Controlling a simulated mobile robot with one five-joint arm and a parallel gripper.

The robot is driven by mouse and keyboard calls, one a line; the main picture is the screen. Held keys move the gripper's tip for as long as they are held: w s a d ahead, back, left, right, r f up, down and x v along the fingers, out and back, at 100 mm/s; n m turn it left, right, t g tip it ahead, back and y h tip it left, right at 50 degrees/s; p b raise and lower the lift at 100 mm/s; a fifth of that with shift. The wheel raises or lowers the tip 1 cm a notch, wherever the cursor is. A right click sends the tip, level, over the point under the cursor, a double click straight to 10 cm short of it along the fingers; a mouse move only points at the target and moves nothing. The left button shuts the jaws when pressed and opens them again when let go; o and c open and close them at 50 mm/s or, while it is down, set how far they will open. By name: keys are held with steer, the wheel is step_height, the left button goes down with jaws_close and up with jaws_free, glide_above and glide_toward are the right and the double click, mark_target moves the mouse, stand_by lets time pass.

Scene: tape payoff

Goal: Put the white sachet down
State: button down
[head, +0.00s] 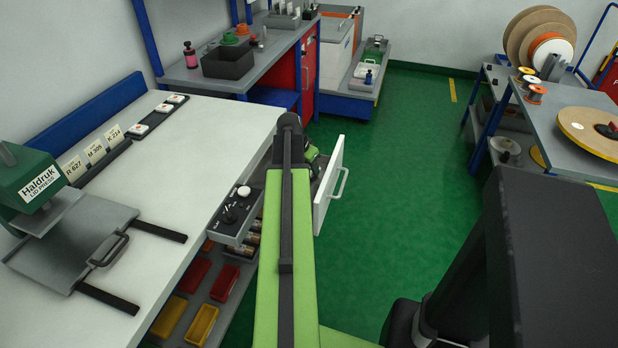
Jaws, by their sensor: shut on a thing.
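My gripper (316,164) shows only in part, beyond my green arm. It is low at the open drawer (330,187) on the right side of the white workbench (225,118). Its wrist is green and dark, and my arm and the drawer front hide most of the fingers. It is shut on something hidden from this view. I cannot make out the white sachet itself, nor whether it touches the drawer floor.
A lid press (38,180) and a row of label cards (95,152) stand on the bench. A control box (237,214) hangs at its edge, above red and yellow bins (198,322). Green floor (400,180) is clear right of the drawer. A reel table (560,130) stands far right.

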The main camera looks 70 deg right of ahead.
step_height(320, 180, down, 2)
steer(key=shift+f+b, duration=0.1)
steer(key=shift+b, duration=0.25)
steer(key=shift+r, duration=0.3)
steer(key=shift+f, duration=0.2)
steer(key=c, duration=0.9)
jaws_free()
steer(key=shift+o, duration=0.2)
steer(key=shift+r, duration=0.1)
steer(key=p+v, duration=1.1)
steer(key=v, duration=0.1)
steer(key=shift+r+p, duration=0.2)
steer(key=shift+p, duration=0.15)
